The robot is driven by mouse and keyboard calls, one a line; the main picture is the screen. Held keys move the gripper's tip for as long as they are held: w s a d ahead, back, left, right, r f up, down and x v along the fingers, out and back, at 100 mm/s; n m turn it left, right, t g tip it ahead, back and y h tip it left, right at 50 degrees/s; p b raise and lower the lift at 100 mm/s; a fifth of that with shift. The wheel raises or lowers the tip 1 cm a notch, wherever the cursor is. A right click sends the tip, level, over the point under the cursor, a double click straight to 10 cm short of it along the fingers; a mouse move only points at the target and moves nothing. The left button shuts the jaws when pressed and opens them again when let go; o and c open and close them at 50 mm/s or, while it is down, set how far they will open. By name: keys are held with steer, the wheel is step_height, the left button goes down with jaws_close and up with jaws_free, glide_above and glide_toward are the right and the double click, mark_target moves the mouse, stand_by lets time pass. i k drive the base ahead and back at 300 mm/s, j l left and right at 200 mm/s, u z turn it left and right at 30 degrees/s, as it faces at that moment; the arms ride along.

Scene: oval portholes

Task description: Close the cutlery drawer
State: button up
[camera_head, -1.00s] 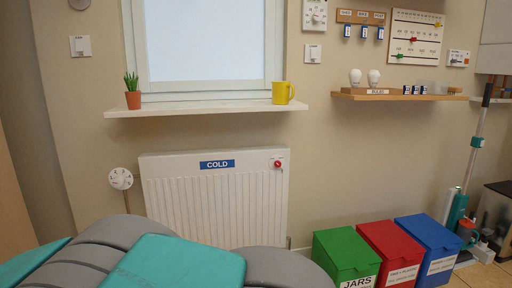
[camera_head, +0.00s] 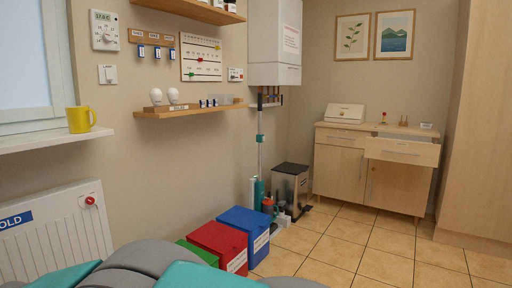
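A light wooden cabinet (camera_head: 338,170) stands against the far wall in the right half of the view. Its upper right drawer (camera_head: 402,152) sticks out toward the room and is open. I cannot read any label that tells whether it is the cutlery drawer. The upper left drawer (camera_head: 342,137) looks shut. What lies inside the open drawer is hidden from here. Grey and teal links of my arm fill the bottom edge. My gripper is not in view, and the cabinet is well away across the floor.
Blue (camera_head: 245,234), red (camera_head: 220,244) and green bins stand along the left wall. A dark-lidded pedal bin (camera_head: 291,184) and cleaning things stand beyond them. A tall wooden panel (camera_head: 478,140) rises at the right. The tiled floor (camera_head: 365,238) before the cabinet is clear.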

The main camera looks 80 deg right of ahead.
mark_target(408, 151)
steer(key=z, duration=3.7)
steer(key=i+l+z, duration=0.1)
steer(key=i, duration=0.6)
steer(key=i+z, duration=0.15)
steer(key=i, duration=0.55)
steer(key=i+z, duration=0.1)
steer(key=i, duration=0.6)
steer(key=i+j+z, duration=0.1)
steer(key=i, duration=0.55)
steer(key=i+j+z, duration=0.1)
steer(key=i, duration=0.6)
steer(key=j, duration=0.1)
